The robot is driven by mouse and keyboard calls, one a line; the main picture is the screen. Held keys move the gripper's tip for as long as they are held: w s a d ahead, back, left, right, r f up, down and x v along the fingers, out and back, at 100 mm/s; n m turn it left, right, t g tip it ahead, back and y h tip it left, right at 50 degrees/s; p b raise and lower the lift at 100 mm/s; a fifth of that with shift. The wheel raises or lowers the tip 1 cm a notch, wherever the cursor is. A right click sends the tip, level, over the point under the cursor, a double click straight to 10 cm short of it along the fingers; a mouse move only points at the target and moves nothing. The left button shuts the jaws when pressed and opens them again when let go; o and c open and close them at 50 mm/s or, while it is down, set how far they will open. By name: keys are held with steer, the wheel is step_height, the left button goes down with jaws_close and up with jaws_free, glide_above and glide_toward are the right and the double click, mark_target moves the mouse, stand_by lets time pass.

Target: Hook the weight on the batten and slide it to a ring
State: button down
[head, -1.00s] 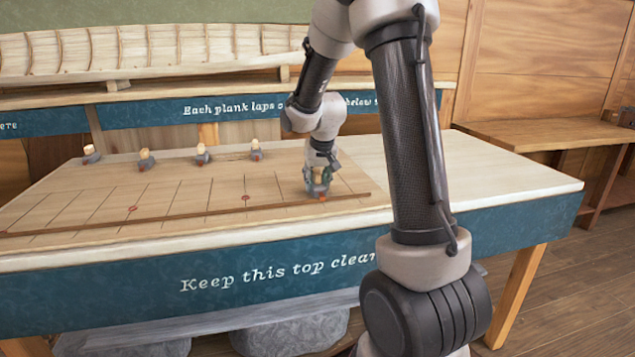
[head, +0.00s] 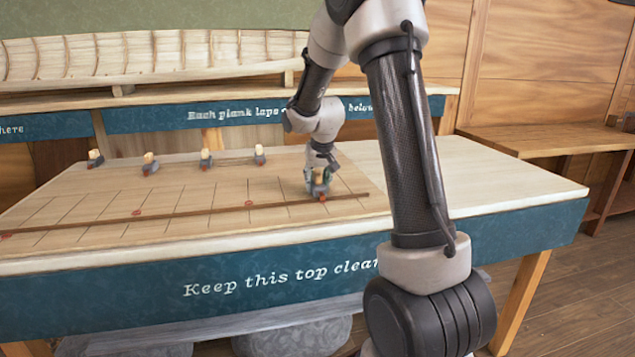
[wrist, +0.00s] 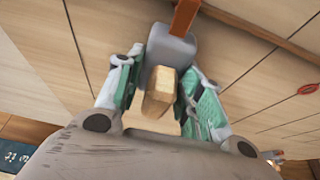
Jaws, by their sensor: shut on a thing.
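My gripper (head: 319,184) is shut on a weight over the right part of the lined board (head: 185,185). In the wrist view the weight (wrist: 172,52) is grey, with a pale wooden block (wrist: 160,90) between the fingers and an orange-brown hook (wrist: 184,18) pointing toward the batten (wrist: 262,34). I cannot tell whether the hook touches it. In the head view the batten (head: 190,213) is a long thin dark strip across the board's near side. Red rings lie along it, one left (head: 137,212) and one nearer my gripper (head: 248,203); a red ring (wrist: 308,89) also shows in the wrist view.
Several similar weights with pale blocks (head: 150,163) stand along the board's back left. The pale table top (head: 460,185) right of the board is clear. A planked hull (head: 160,55) stands behind the table. A wooden side bench (head: 550,138) is at right.

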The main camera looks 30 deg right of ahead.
mark_target(321, 193)
steer(key=shift+f, duration=0.1)
stand_by(0.7)
steer(key=c, duration=0.9)
jaws_free()
steer(key=shift+o, duration=0.2)
steer(key=v, duration=1.2)
